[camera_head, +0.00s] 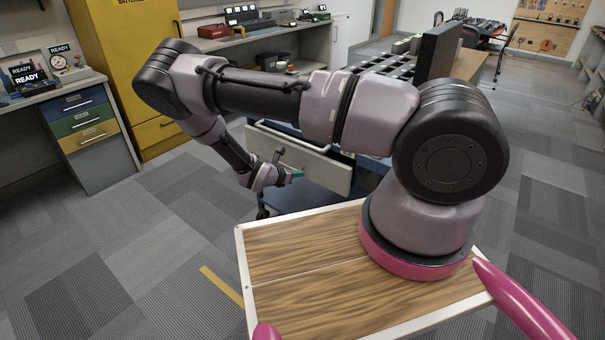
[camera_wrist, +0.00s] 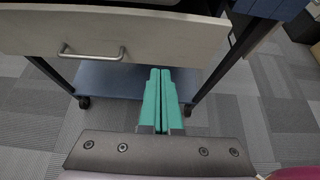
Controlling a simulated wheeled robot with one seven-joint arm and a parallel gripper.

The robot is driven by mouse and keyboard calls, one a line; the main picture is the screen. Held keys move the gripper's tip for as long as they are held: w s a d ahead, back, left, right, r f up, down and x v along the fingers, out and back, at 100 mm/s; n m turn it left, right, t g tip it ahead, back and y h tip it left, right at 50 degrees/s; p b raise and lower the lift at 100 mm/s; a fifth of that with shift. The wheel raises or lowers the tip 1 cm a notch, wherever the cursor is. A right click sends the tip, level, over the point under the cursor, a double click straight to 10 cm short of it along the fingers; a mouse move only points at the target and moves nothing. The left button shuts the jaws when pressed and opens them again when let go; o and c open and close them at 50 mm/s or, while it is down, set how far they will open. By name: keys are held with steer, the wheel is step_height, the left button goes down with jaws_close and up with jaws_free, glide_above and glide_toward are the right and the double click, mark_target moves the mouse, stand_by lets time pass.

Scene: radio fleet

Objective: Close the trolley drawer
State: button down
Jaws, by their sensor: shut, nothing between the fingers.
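The trolley is dark blue, and its lower shelf (camera_wrist: 120,80) shows in the wrist view. Its pale drawer front (camera_head: 325,173) stands out from the trolley body in the head view, so the drawer is open, partly hidden by my arm. In the wrist view the drawer front (camera_wrist: 190,38) spans the top, with a metal bar handle (camera_wrist: 93,53) left of centre. My gripper (camera_head: 297,174) has teal fingers, pressed together and empty. In the wrist view the fingertips (camera_wrist: 160,72) lie at the front's lower edge, right of the handle. I cannot tell whether they touch it.
A yellow cabinet (camera_head: 135,75) and a workbench with coloured drawers (camera_head: 85,120) stand at the left. Another bench (camera_head: 250,37) lies behind. My wood-topped base is in the foreground. Carpeted floor (camera_head: 150,225) is clear left of the trolley.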

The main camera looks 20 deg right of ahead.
mark_target(321, 162)
steer(key=x, duration=0.7)
steer(key=r+x, duration=0.1)
steer(key=x, duration=0.3)
steer(key=shift+w+d, duration=0.15)
steer(key=shift+w, duration=0.05)
steer(key=shift+w+d, duration=0.45)
steer(key=shift+d, duration=0.15)
steer(key=w+d, duration=0.1)
steer(key=d, duration=0.1)
steer(key=w+d, duration=0.2)
steer(key=shift+d+r, duration=0.15)
steer(key=shift+r, duration=0.05)
